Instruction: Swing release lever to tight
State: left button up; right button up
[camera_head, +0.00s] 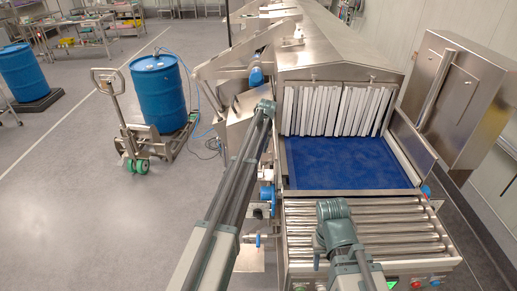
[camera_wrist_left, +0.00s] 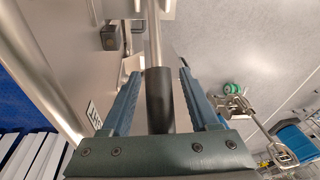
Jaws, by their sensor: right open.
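The release lever shows in the left wrist view as a metal rod with a black grip (camera_wrist_left: 159,98). My left gripper (camera_wrist_left: 158,92) has its two fingers spread on either side of the black grip, with gaps visible on both sides. In the head view my left gripper (camera_head: 266,106) is beside the left side of the tunnel machine, and I cannot make out the lever there. My right gripper (camera_head: 333,210) is open and empty above the roller section (camera_head: 395,222).
The blue conveyor belt (camera_head: 345,165) runs under white strip curtains (camera_head: 335,110) into the steel tunnel (camera_head: 335,55). A steel cabinet door (camera_head: 460,95) stands at the right. A pallet truck (camera_head: 115,110) with a blue drum (camera_head: 160,92) stands left; the floor between is mostly clear.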

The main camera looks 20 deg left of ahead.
jog(key=shift+r, duration=0.15)
notch_tip(320, 180, up, 12)
jog(key=p, duration=1.1)
jog(key=shift+s+f+p, duration=0.15)
jog(key=shift+f+p, duration=0.1)
jog(key=shift+p, duration=0.1)
